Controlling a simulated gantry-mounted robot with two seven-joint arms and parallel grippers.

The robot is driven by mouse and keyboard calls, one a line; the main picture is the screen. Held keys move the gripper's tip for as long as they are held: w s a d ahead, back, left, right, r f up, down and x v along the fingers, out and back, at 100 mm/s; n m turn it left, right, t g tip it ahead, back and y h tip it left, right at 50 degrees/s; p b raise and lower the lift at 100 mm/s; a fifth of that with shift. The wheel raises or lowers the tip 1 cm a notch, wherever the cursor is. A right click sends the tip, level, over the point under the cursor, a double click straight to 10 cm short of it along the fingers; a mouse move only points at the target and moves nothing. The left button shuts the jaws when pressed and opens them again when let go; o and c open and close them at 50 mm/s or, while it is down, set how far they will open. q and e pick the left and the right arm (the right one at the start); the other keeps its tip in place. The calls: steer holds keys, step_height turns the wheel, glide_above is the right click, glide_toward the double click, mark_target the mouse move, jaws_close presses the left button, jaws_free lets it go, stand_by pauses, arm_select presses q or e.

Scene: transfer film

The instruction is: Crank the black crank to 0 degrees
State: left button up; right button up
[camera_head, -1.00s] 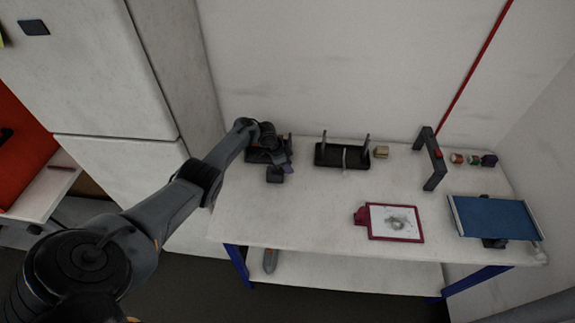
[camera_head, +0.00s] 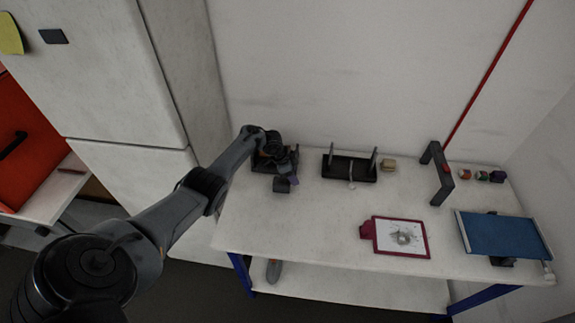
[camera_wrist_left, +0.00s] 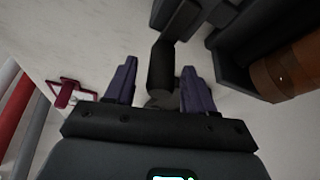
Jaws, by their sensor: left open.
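The black crank device (camera_head: 262,166) stands at the back left of the table, partly hidden behind my left arm. My left gripper (camera_head: 291,171) is at it, with its purple fingers pointing at the device. In the left wrist view the crank's black cylindrical handle (camera_wrist_left: 161,72) lies between the two spread purple fingers of the left gripper (camera_wrist_left: 159,70). Gaps show on both sides of the handle, so the fingers are open around it. The crank's exact angle cannot be read. My right gripper is not in view.
On the table (camera_head: 300,225) are a black stand with two uprights (camera_head: 349,170), a small tan block (camera_head: 388,165), a grey arch (camera_head: 437,175), a red-framed board (camera_head: 400,238) and a blue panel (camera_head: 504,236). A brown cylinder (camera_wrist_left: 287,72) sits close right of the fingers.

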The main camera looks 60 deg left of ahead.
mark_target(284, 182)
arm_select(q)
steer(key=p+v, duration=0.2)
steer(key=v, duration=0.7)
steer(key=shift+r, duration=0.25)
steer(key=shift+a, duration=0.1)
steer(key=s+d+f+m+y+p, duration=0.1)
steer(key=s+d+f+y+p, duration=0.15)
steer(key=d, duration=0.65)
steer(key=s+d+f+y+p, duration=0.2)
steer(key=s+d, duration=0.1)
steer(key=d, duration=0.6)
steer(key=s+d+r+n+h+p, duration=0.1)
steer(key=s+d+r+n, duration=0.1)
steer(key=s+d+r, duration=0.5)
steer(key=s+d+r+n+h+p, duration=0.1)
steer(key=s+d+r+n+p, duration=0.1)
steer(key=s+d+r, duration=0.5)
steer(key=s+d, duration=0.5)
steer(key=shift+r+h, duration=0.35)
